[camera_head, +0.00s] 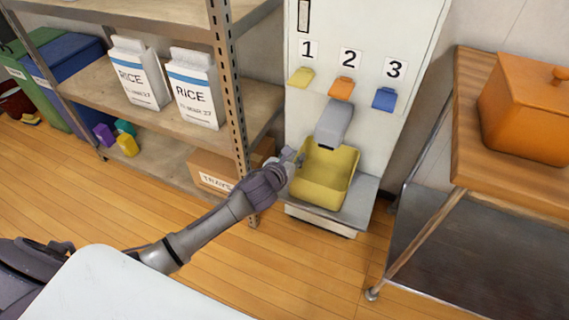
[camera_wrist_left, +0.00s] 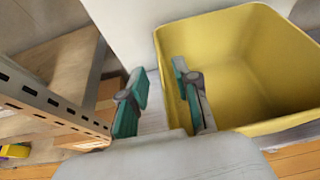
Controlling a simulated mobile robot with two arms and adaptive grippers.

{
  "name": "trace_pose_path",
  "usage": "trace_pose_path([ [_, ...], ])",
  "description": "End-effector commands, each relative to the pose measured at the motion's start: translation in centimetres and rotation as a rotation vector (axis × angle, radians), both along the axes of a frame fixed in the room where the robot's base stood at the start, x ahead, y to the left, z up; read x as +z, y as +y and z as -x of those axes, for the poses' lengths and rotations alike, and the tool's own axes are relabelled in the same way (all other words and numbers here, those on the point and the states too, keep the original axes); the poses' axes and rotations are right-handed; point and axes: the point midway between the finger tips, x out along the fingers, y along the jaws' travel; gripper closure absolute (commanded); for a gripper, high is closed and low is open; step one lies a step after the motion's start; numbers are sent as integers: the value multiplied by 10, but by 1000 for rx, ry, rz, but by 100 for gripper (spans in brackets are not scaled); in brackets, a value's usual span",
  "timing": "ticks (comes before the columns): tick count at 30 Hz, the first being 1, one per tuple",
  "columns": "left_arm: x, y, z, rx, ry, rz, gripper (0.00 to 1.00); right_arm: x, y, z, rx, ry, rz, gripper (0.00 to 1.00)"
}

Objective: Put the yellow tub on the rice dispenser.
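The yellow tub (camera_head: 325,181) is upright on the grey ledge (camera_head: 366,190) of the white rice dispenser (camera_head: 385,28), below its grey spout (camera_head: 335,122). My left gripper (camera_head: 291,157) is at the tub's left rim. In the left wrist view my left gripper (camera_wrist_left: 160,70) has its teal-padded fingers apart, with nothing clamped between them. One finger is outside the yellow tub (camera_wrist_left: 255,60), and the other appears over its inner side, with the near-left rim between. The tub looks empty. My right gripper is not in view.
A metal shelf (camera_head: 228,75) with rice bags (camera_head: 195,88) stands left of the dispenser. A cardboard box (camera_head: 210,172) sits on its lower level. A wooden-topped table (camera_head: 470,100) with an orange lidded box (camera_head: 525,120) stands right. Yellow, orange and blue levers are above the spout.

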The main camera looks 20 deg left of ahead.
Motion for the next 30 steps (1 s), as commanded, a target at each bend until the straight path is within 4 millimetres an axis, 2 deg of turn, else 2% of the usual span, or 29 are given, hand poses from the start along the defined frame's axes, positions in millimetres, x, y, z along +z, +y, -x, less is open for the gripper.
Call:
trace_pose_path([
  [6,21,3,47,-2,2,-2,69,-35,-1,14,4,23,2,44],
  [12,34,5,78,-1,1,-2,69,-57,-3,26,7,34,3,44],
  [16,38,6,88,1,0,0,69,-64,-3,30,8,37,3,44],
  [22,37,7,92,8,5,12,69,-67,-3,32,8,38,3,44],
  [26,9,13,100,115,78,178,69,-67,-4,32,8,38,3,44],
  [29,-38,21,118,323,195,468,69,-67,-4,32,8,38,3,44],
  [30,-62,24,130,439,250,610,69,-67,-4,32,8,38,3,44],
])
